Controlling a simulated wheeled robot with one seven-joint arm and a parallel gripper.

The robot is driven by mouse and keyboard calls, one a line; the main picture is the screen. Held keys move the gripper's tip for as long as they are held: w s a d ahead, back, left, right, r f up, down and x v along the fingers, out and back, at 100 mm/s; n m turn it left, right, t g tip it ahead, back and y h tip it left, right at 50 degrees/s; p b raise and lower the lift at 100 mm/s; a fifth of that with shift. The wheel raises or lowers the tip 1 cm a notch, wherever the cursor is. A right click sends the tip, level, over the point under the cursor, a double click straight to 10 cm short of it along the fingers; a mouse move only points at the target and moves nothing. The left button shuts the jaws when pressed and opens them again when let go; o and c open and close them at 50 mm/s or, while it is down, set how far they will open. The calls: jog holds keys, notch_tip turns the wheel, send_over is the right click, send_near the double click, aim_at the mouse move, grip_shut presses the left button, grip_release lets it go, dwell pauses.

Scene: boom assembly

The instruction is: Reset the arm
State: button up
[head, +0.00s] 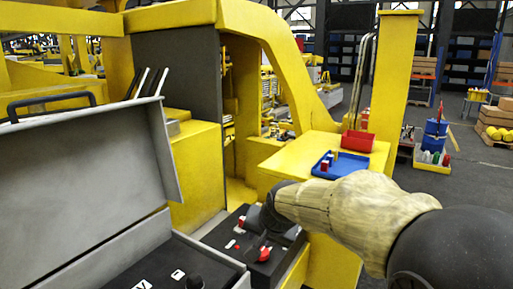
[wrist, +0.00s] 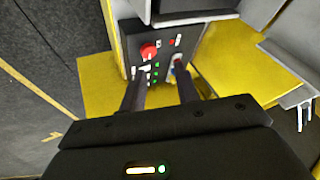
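My arm reaches in from the lower right of the head view, in a tan sleeve. My gripper (head: 262,218) is dark there and hangs over a black control panel (head: 222,234); its fingers are hard to make out. In the wrist view my gripper (wrist: 160,78) has its two dark fingers apart, with nothing seen held between them. The fingers point at the control panel (wrist: 130,34), which carries a red button (wrist: 148,52), small green lights and a light-coloured switch close to the right fingertip. I cannot tell whether the fingertips touch the panel.
A grey box with a raised lid (head: 80,165) stands at the left. A yellow machine frame (head: 270,40) rises behind the panel. A blue tray (head: 340,164) and a red bin (head: 358,141) sit on a yellow ledge.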

jog(key=s+d+f+n+g+h+b, duration=0.2)
jog(key=s+d+f+n+g, duration=0.1)
jog(key=s+d+f, duration=1.1)
jog(key=s+f, duration=0.3)
jog(key=shift+s+f+g+h, duration=0.2)
jog(key=shift+f+g+h, duration=0.1)
jog(key=shift+f, duration=0.1)
